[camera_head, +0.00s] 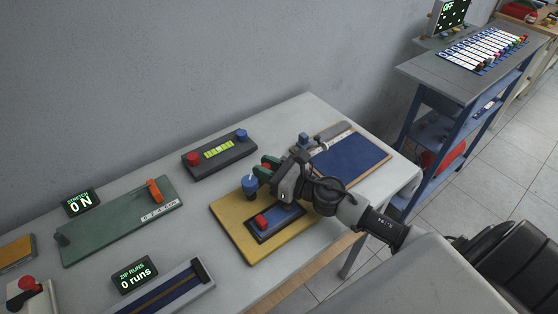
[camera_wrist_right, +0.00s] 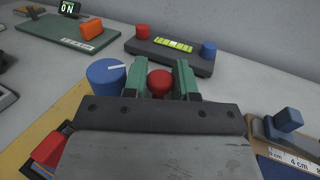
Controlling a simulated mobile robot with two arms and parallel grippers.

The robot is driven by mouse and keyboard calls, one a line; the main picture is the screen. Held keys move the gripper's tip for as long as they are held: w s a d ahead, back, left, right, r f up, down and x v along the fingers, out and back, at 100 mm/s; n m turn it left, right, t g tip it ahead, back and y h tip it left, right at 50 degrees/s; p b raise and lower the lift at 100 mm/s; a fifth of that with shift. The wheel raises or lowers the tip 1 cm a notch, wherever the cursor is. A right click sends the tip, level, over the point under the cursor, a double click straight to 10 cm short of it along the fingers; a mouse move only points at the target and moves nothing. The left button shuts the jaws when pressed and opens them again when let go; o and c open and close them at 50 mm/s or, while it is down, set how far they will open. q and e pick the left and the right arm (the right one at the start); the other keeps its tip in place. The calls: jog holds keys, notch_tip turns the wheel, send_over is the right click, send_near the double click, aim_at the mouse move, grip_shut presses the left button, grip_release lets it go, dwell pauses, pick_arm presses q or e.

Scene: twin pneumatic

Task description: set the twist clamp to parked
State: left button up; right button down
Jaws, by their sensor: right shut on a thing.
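A blue round knob with a white pointer line (camera_head: 250,186), which looks like the twist clamp's dial, stands at the back of a yellow board (camera_head: 229,214). It also shows in the right wrist view (camera_wrist_right: 106,77), left of my fingers. My right gripper (camera_head: 267,168) reaches in from the right, just beside the knob. Its green fingers are closed on a red round knob (camera_wrist_right: 160,83), seen between them in the right wrist view. My gripper hides this red knob's base, so what it is fixed to cannot be told. My left gripper is out of view.
A red block (camera_head: 262,222) sits on a blue plate at the board's front. Behind stands a dark bar with red and blue knobs (camera_head: 219,154). A green board (camera_head: 118,222) lies left, a blue panel (camera_head: 350,157) right.

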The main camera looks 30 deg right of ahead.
jog(key=m+h+p, duration=0.1)
jog(key=w+m+t+h, duration=0.1)
jog(key=h+p, duration=0.1)
jog(key=h, duration=0.1)
jog(key=shift+w+a+r+m+t+p, duration=0.25)
jog(key=shift+w+r+m+t+p, duration=0.05)
jog(key=shift+m+t+p, duration=0.1)
jog(key=m+h, duration=0.1)
jog(key=w+m+h+p, duration=0.1)
jog(key=h, duration=0.1)
jog(key=shift+w+f+t, duration=0.1)
jog(key=shift+f+t, duration=0.05)
jog(key=shift+t, duration=0.15)
jog(key=shift+w+d+f+m+h+p, duration=0.1)
jog(key=shift+w+m+h+p, duration=0.25)
jog(key=shift+h, duration=0.3)
jog(key=shift+w+d+m+h+p, duration=0.1)
jog(key=shift+m+h+p, duration=0.1)
jog(key=shift+m+h, duration=0.35)
jog(key=shift+h, duration=0.3)
jog(key=c, duration=1.2)
grip_release()
